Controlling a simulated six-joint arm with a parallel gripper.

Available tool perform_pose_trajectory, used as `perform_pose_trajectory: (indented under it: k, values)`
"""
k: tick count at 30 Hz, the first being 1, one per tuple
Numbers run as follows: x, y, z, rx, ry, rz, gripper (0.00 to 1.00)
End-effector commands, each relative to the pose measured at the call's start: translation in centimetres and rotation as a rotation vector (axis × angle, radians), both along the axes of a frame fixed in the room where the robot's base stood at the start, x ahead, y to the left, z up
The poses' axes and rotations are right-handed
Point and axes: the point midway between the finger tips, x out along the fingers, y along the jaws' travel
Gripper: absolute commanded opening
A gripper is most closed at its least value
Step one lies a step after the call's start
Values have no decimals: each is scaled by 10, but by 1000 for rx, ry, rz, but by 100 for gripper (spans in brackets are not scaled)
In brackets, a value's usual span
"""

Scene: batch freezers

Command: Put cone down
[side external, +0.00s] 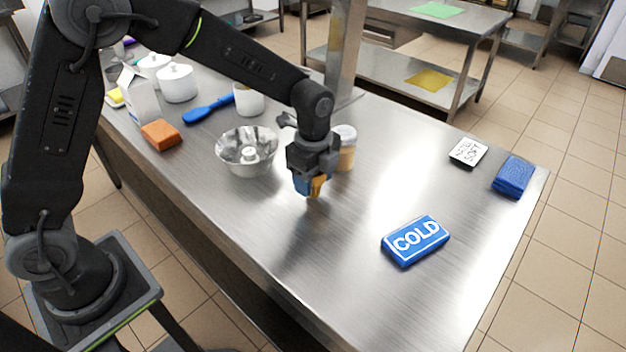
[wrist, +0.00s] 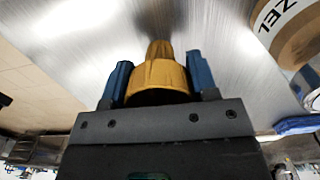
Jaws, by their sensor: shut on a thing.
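My gripper (wrist: 158,80) has its two blue fingers on either side of a golden-brown cone (wrist: 158,72) and is shut on it. In the side external view my gripper (side external: 312,186) points down at the middle of the steel table (side external: 330,285). The cone (side external: 318,184) shows only in part there, between the fingers, with its narrow end low near the table. I cannot tell whether the tip touches the steel.
A tan tub with a pale lid (side external: 346,150) stands close behind my gripper. A blue COLD pack (side external: 415,240) lies to the right. The steel in front is clear.

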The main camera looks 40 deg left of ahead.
Motion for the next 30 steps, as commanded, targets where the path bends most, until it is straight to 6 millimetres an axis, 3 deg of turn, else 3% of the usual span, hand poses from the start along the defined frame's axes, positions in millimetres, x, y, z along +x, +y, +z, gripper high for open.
perform_pose_trajectory:
  k: [3,14,15,21,23,30]
  values:
    - [0,0,-9,0,1,0,32]
    - [0,1,-13,0,1,0,32]
    - [0,1,-13,0,0,0,55]
    - [0,1,-12,0,0,0,74]
    - [0,1,-12,0,0,0,79]
    - [0,1,-11,0,-1,0,79]
